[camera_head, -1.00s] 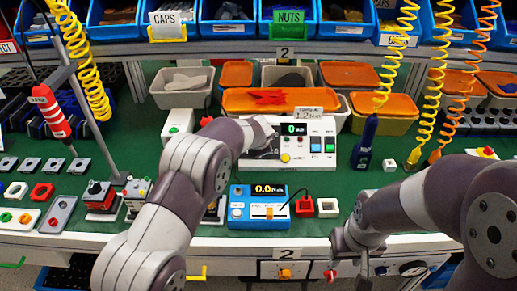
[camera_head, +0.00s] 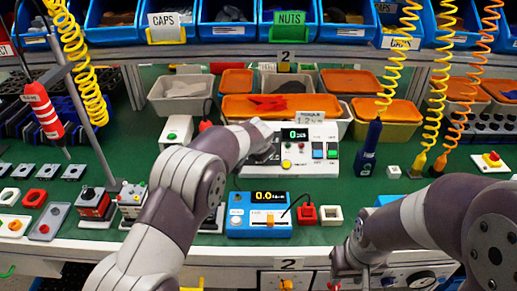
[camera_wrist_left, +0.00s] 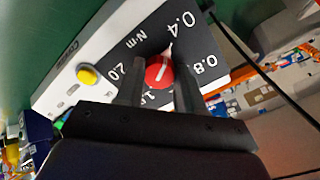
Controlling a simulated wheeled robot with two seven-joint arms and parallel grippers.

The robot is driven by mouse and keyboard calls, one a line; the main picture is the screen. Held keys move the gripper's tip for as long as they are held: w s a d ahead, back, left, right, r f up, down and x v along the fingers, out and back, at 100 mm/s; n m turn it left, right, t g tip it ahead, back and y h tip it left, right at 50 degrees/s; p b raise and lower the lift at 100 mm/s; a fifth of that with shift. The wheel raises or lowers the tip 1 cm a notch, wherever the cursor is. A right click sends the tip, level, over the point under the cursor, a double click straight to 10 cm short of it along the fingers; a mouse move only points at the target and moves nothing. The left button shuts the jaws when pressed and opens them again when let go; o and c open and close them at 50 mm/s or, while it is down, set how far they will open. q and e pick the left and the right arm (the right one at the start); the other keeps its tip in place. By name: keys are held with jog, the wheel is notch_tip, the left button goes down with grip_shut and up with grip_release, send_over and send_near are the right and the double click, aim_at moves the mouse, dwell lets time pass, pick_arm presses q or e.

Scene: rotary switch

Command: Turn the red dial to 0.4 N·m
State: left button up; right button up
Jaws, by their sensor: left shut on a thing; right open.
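The white torque unit (camera_head: 318,152) stands on the green bench, with a small green display, buttons and a dark dial panel. My left gripper (camera_head: 268,146) covers its left part and hides the dial in the head view. In the left wrist view the red dial (camera_wrist_left: 158,72) sits between the two dark fingers of my left gripper (camera_wrist_left: 158,84), which is shut on it. The dial's white line points up and slightly right, towards the 0.4 mark (camera_wrist_left: 176,24). The marks 0.8 and 2.0 also show. My right gripper (camera_head: 348,282) is open at the bottom edge, partly cut off.
A blue device (camera_head: 260,228) with a yellow-lit display stands in front of the torque unit. A red block (camera_head: 307,214) and a white square holder (camera_head: 331,215) are beside it. Orange-lidded bins (camera_head: 290,106) stand behind. A blue tool (camera_head: 370,147) hangs on a yellow coil to the right.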

pick_arm(q)
jog(key=o, duration=1)
jog(key=shift+o, duration=0.2)
jog(key=shift+s, duration=0.1)
jog(key=v, duration=1.2)
jog(key=shift+s+r, duration=0.25)
